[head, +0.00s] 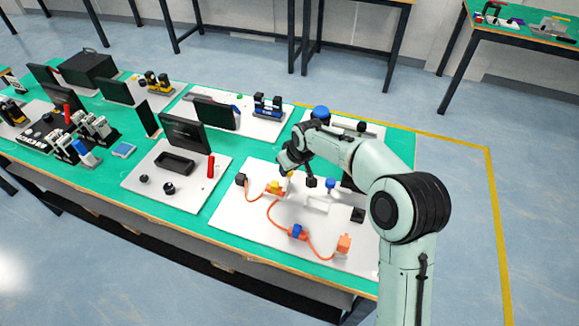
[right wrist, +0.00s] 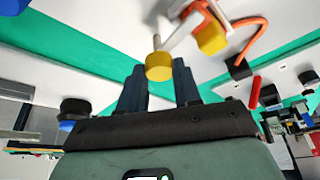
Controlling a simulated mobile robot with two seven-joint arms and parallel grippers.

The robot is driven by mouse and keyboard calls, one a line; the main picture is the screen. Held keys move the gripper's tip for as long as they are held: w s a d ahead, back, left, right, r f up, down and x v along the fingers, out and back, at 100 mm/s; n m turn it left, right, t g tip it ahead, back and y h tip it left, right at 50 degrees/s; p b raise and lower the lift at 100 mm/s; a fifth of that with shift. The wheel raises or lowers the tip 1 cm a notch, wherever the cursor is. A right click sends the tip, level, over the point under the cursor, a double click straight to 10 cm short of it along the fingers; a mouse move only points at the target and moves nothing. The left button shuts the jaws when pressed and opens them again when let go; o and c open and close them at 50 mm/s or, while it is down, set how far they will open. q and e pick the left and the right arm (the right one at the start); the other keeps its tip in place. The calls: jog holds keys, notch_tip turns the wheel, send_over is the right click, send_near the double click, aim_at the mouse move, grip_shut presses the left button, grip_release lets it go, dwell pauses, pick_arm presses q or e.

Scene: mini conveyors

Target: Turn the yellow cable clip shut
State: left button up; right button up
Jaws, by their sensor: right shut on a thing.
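The yellow cable clip (head: 275,187) stands on a white board (head: 240,221), at the upper stretch of an orange cable (head: 270,213). In the right wrist view, a yellow block of it (right wrist: 212,38) is beside the cable, with a yellow knob (right wrist: 160,67) on a thin pale stem nearer my gripper. My right gripper (right wrist: 160,80) is shut on the yellow knob, which sits between its two dark fingertips. My left gripper is out of view.
A blue clip (head: 297,231) and an orange block (head: 343,243) are lower on the cable; a black block (head: 241,180) is at its other end. A blue-topped post (head: 330,184) stands right of my gripper. Left is another board with a red cylinder (head: 211,166).

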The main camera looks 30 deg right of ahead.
jog(key=o, duration=1)
jog(key=shift+o, duration=0.2)
jog(key=v, duration=1.3)
jog(key=shift+r+p, duration=0.15)
jog(key=shift+p, duration=0.2)
